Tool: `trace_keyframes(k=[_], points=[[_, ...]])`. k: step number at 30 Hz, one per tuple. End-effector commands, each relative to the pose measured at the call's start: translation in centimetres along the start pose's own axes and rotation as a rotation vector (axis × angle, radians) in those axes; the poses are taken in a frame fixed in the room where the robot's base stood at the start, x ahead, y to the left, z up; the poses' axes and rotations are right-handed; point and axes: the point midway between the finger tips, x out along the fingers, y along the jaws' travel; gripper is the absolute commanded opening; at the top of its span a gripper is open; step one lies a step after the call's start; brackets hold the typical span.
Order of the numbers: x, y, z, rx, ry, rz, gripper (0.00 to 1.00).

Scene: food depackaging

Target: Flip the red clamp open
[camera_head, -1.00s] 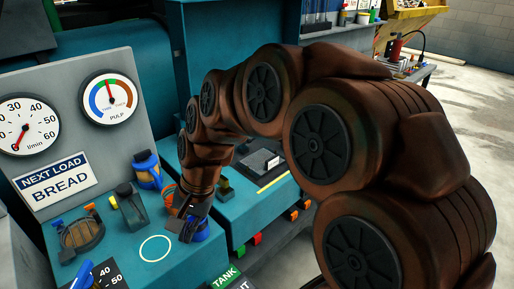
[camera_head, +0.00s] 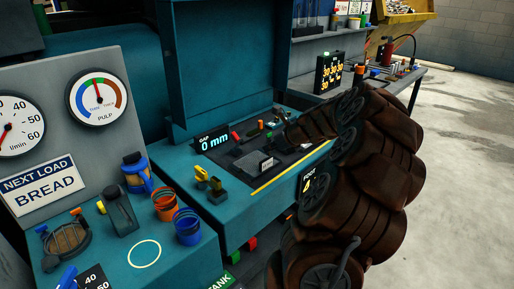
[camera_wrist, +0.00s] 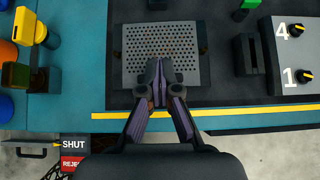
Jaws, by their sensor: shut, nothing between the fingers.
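A small red piece (camera_head: 235,137) shows at the back left of the dark bed, beside the gap display; it may be the red clamp, but it is too small to tell its pose. No red clamp shows in the wrist view. My gripper (camera_wrist: 160,72) is shut and empty, over the front part of a grey perforated plate (camera_wrist: 135,45). In the head view my arm's end reaches the right side of the bed, and the fingertips cannot be made out.
A black upright piece (camera_wrist: 247,55) and a panel with knobs (camera_wrist: 296,50) stand right of the plate. A yellow-topped lever (camera_wrist: 32,27) is at left. The gap display (camera_head: 212,138) reads 0 mm. Orange (camera_head: 165,202) and blue (camera_head: 187,226) cups stand on the left counter.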

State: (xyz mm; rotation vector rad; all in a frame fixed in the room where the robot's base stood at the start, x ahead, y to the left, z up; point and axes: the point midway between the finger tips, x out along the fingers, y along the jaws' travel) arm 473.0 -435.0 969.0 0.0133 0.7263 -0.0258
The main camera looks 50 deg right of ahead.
Motion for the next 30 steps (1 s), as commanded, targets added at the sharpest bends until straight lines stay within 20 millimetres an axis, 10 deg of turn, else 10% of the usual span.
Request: trace_keyframes(k=[18, 30], points=[[9.8, 0.3, 0.1, -0.005, 0.004, 0.004, 0.00], [10.3, 0.3, 3.9, -0.007, 0.002, 0.003, 0.00]])
